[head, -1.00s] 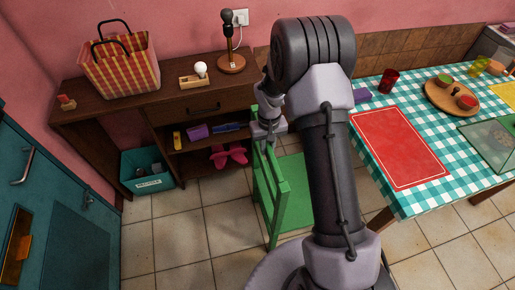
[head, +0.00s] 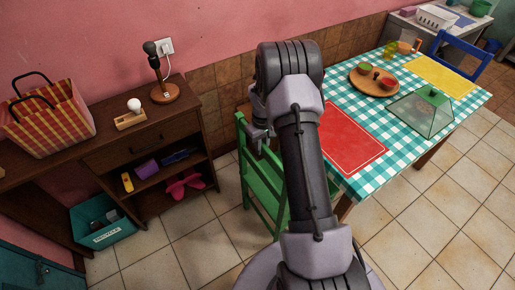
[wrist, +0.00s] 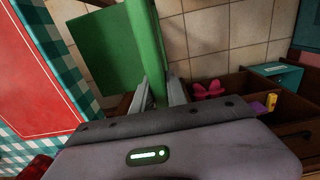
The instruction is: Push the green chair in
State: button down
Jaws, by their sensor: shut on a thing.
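The green chair (head: 262,187) stands on the tiled floor at the near left side of the dining table (head: 394,146), partly hidden behind my arm in the head view. Its seat lies close to the table edge; how far it reaches under the table is hidden. My gripper (wrist: 161,92) is shut on the chair's back, with one finger on each side of a green bar. In the wrist view the green seat (wrist: 100,52) shows beside the checkered tablecloth (wrist: 62,45). In the head view the fingers are mostly hidden by my arm.
A dark wooden shelf unit (head: 148,153) stands left of the chair, with a teal bin (head: 103,222) on the floor. The table bears a red placemat (head: 350,140), a wooden board (head: 358,82) and a glass cover (head: 425,112). A blue chair (head: 466,55) stands at the far end.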

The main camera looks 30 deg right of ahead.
jog(key=shift+d, duration=0.2)
jog(key=c, duration=1.3)
grip_release()
jog(key=shift+d, duration=0.2)
jog(key=shift+a, duration=0.1)
notch_tip(320, 180, up, 18)
jog(key=p, duration=0.5)
jog(key=shift+f, duration=0.25)
